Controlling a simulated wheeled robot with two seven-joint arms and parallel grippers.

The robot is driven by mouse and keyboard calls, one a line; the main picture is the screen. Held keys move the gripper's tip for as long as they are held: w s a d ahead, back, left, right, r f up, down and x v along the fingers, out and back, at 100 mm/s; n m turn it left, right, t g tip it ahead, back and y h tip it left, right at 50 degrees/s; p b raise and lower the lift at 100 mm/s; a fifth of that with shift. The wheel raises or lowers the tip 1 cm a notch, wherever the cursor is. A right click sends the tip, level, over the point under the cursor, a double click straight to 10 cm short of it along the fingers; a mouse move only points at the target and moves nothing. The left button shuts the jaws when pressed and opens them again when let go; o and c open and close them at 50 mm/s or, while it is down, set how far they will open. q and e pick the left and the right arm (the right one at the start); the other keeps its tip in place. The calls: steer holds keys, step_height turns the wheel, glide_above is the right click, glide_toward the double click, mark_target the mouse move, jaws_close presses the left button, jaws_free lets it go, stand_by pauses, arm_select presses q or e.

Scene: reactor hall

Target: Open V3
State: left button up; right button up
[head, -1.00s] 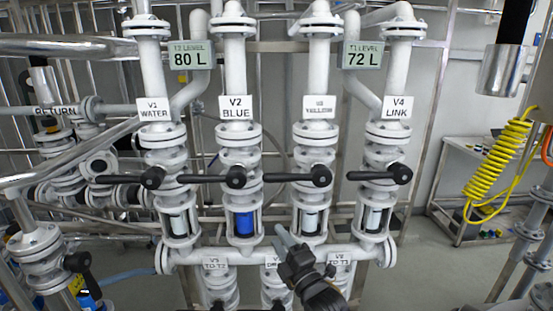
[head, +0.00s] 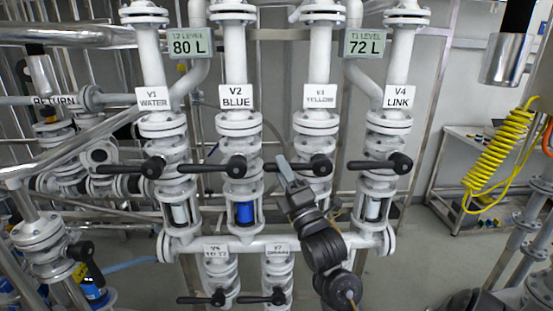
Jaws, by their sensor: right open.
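V3 is the third valve column from the left, with a white V3 YELLOW label (head: 319,96). Its black handle (head: 320,165) has its lever pointing left, roughly level across the pipe. My right gripper (head: 284,163) is open, with its grey fingers at the lever of V3, left of the hub. The gripper covers part of the lever, and I cannot tell whether the fingers touch it. My right arm hides the sight glass below V3. My left gripper is not in view.
The V2 handle (head: 236,166) is close on the left, and the V4 handle (head: 400,163) is on the right; both levers point left. The V1 handle (head: 152,167) is farther left. Lower valves V6 (head: 217,252) and V7 (head: 276,250) stand below a horizontal pipe.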

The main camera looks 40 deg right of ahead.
steer(key=p+x, duration=0.1)
steer(key=x, duration=0.2)
steer(key=shift+s+r, duration=0.1)
steer(key=shift+r, duration=0.05)
steer(key=shift+w, duration=0.25)
jaws_close()
